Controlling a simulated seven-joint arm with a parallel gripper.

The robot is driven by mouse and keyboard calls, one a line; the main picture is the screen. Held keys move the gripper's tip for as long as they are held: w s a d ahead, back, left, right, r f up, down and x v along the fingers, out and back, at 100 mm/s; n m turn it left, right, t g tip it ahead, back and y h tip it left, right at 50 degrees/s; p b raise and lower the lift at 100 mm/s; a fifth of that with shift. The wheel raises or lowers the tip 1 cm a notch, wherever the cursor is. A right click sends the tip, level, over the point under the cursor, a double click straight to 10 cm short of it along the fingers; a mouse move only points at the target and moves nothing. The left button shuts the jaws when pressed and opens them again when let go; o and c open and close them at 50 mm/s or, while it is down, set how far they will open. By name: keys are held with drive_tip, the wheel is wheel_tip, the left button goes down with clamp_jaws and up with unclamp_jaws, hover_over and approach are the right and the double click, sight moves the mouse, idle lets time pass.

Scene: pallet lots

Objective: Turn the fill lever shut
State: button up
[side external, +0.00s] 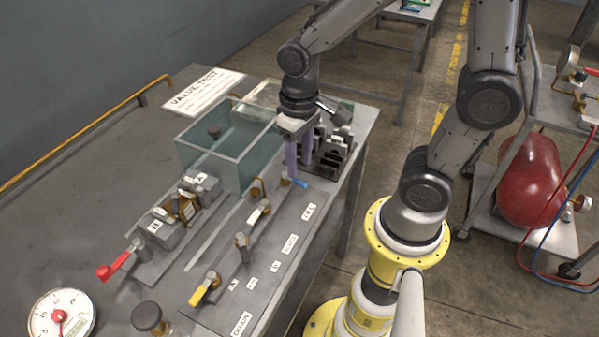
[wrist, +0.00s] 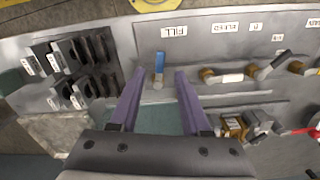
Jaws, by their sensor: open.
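The fill lever has a blue handle and a brass-coloured valve body. In the side external view the blue handle (side external: 300,183) shows just below my gripper (side external: 298,167), pointing toward the FILL label (side external: 308,212). In the wrist view the blue handle (wrist: 159,63) points up toward the upside-down FILL label (wrist: 174,31). My gripper (wrist: 161,73) is open, its purple fingers on either side of the lever in that view. I cannot tell whether either finger touches it. Part of the valve is hidden behind the fingers in the side view.
A row of other valves (side external: 258,212) runs along the panel, with a yellow lever (side external: 200,292) at the DRAIN end. A clear tank (side external: 220,165) stands close to my gripper. A rack of dark slotted blocks (side external: 333,150) stands right beside it. A red lever (side external: 113,264) lies farther left.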

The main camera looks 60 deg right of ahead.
sight(299, 182)
drive_tip(key=shift+f, duration=2.1)
clamp_jaws()
